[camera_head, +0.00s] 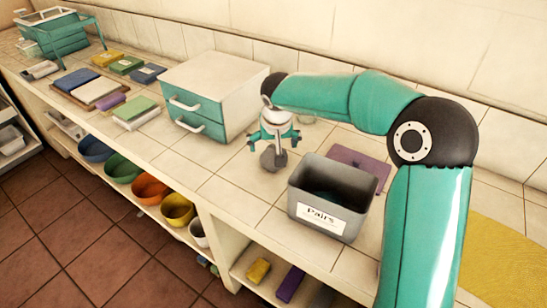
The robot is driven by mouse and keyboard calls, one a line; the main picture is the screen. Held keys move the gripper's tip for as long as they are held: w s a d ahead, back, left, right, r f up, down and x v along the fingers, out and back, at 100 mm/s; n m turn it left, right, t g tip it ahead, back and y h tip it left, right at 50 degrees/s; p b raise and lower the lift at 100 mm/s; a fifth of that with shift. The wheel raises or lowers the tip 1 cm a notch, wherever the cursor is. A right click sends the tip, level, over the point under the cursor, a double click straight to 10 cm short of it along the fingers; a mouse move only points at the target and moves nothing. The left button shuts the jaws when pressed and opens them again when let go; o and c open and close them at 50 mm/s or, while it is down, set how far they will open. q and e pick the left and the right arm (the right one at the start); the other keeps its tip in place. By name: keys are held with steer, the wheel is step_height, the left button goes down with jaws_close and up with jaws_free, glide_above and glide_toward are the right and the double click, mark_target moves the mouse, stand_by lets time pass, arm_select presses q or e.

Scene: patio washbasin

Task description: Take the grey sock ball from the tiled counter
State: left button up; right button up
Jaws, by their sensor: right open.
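The grey sock ball (271,161) is a small dark grey lump on the tiled counter (228,189), between the drawer box and the grey bin. My right gripper (275,142) points down just above and behind the ball, with its teal fingers spread open. It overlaps the top of the ball in this view, so I cannot tell whether they touch. My left gripper is not in view.
A grey bin labelled "Pairs" (330,228) stands right of the ball, with a purple cloth (372,166) behind it. A white drawer box with teal fronts (213,84) stands to the left. Colored bowls (150,189) sit on the shelf below. Bare tiles lie in front of the ball.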

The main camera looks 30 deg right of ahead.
mark_target(273, 152)
steer(key=x, duration=0.4)
steer(key=p+x, duration=0.1)
steer(key=x, duration=0.2)
steer(key=shift+d+f, duration=0.2)
steer(key=shift+d, duration=0.1)
steer(key=shift+w+f, duration=0.25)
steer(key=shift+f, duration=0.15)
steer(key=c, duration=1)
steer(key=shift+r, duration=0.2)
